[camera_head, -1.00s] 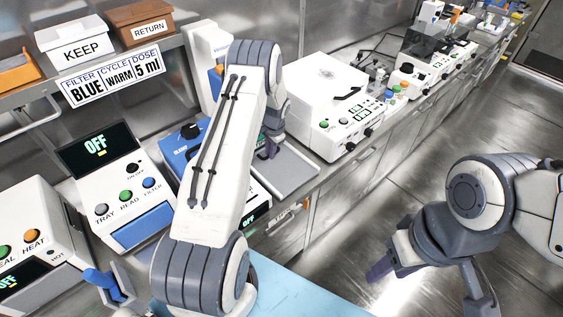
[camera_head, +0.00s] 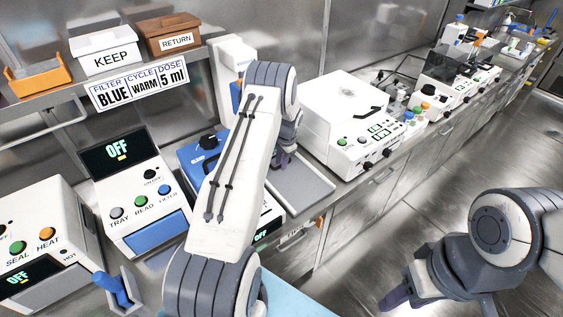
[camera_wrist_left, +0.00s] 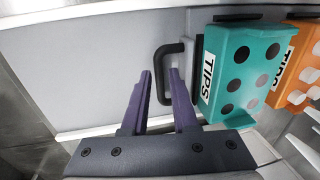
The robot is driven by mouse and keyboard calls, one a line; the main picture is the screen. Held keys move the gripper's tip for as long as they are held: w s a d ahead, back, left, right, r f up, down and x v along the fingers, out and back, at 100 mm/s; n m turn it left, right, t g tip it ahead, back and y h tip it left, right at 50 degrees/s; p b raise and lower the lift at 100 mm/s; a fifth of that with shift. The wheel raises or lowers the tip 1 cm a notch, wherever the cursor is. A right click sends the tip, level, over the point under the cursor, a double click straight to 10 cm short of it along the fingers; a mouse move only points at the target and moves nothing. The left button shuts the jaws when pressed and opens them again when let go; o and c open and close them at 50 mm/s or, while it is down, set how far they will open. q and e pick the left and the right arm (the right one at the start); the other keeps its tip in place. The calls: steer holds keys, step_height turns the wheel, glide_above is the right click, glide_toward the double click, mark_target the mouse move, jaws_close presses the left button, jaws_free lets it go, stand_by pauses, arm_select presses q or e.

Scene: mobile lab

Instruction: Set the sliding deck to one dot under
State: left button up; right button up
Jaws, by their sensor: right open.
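A flat grey plate, which looks like the sliding deck (camera_head: 306,190), lies on the bench in the head view. It fills the left of the left wrist view (camera_wrist_left: 90,75). A black loop handle (camera_wrist_left: 170,47) stands at its right side, beside a teal TIPS box (camera_wrist_left: 242,62). My left gripper (camera_wrist_left: 161,75) has its purple fingers apart, with the handle's bar appearing between the tips; contact cannot be told. In the head view the left gripper (camera_head: 284,157) is partly hidden behind my arm. My right gripper (camera_head: 440,300) is open and empty over the floor. No dot marks are readable on the deck.
An orange TIPS box (camera_wrist_left: 293,70) stands beyond the teal one. A blue device (camera_head: 200,160) is partly behind my left arm. A white machine with buttons (camera_head: 345,125) stands right of the plate. Boxes marked KEEP (camera_head: 108,58) and RETURN (camera_head: 172,40) are on the shelf.

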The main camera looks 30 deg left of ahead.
arm_select(q)
step_height(320, 180, up, 10)
steer(key=d+b, duration=0.1)
steer(key=b, duration=0.1)
steer(key=shift+s+d+r, duration=0.15)
steer(key=shift+s+d, duration=0.15)
steer(key=shift+d, duration=0.1)
